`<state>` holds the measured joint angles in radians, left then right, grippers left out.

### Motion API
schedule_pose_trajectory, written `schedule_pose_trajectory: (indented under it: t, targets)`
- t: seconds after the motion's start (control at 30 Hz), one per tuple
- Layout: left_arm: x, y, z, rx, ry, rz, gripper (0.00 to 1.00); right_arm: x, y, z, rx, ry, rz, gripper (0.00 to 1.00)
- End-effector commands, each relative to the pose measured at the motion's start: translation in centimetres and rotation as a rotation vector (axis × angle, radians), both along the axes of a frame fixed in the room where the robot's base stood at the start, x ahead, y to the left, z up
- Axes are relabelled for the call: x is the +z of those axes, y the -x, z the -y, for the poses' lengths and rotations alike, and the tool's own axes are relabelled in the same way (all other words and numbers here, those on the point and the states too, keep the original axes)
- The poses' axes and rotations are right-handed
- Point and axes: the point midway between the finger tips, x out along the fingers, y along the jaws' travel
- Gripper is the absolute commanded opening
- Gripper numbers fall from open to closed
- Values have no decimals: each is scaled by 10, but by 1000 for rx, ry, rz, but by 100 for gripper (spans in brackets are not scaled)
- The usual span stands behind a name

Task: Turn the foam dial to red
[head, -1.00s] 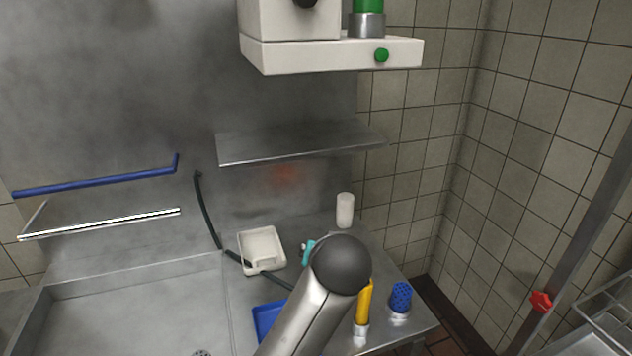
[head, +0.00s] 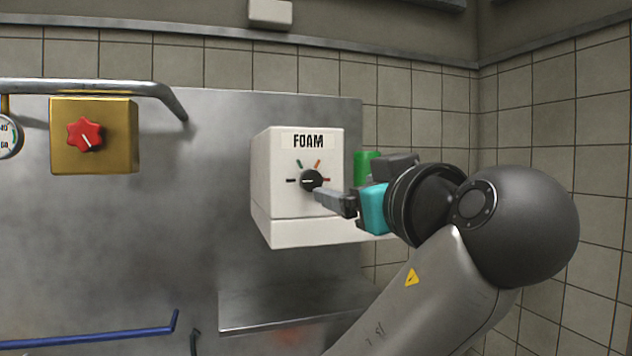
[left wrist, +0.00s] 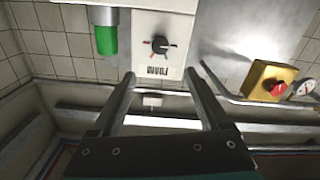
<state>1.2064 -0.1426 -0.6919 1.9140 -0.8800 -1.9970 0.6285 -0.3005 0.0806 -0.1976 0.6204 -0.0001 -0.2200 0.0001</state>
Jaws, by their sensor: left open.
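The foam dial (head: 311,181) is a small black knob on a white box (head: 270,190) marked FOAM. Its white pointer line faces left, toward the black mark. Green and orange marks lie above it, and the red mark (head: 327,179) is at its right. My left gripper (head: 335,199) is just in front and to the lower right of the dial, its fingers toward the box. In the left wrist view its two fingers (left wrist: 161,76) are spread and empty; the dial (left wrist: 160,46) shows beyond the tips, not between them. My right gripper is not in view.
A brass box (head: 115,130) with a red knob (head: 85,134) and a gauge (head: 8,137) are at the left. A green cylinder (head: 364,166) stands behind my gripper, right of the box. A metal shelf (head: 270,312) is below; a blue rail (head: 90,336) is lower left.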

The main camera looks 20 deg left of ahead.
Motion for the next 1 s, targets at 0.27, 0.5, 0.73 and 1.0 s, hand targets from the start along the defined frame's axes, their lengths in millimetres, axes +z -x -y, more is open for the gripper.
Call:
schedule_pose_trajectory:
  t: [0.27,0.5,0.73,1.0]
  targets:
    - [2,-25,-19,6,-6,-2,79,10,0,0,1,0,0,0]
    - [3,-46,-31,-1,-10,4,79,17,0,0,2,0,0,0]
    - [1,-63,-46,9,-5,-5,79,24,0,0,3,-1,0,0]
    - [1,-104,-72,4,-1,-7,79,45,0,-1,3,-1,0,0]
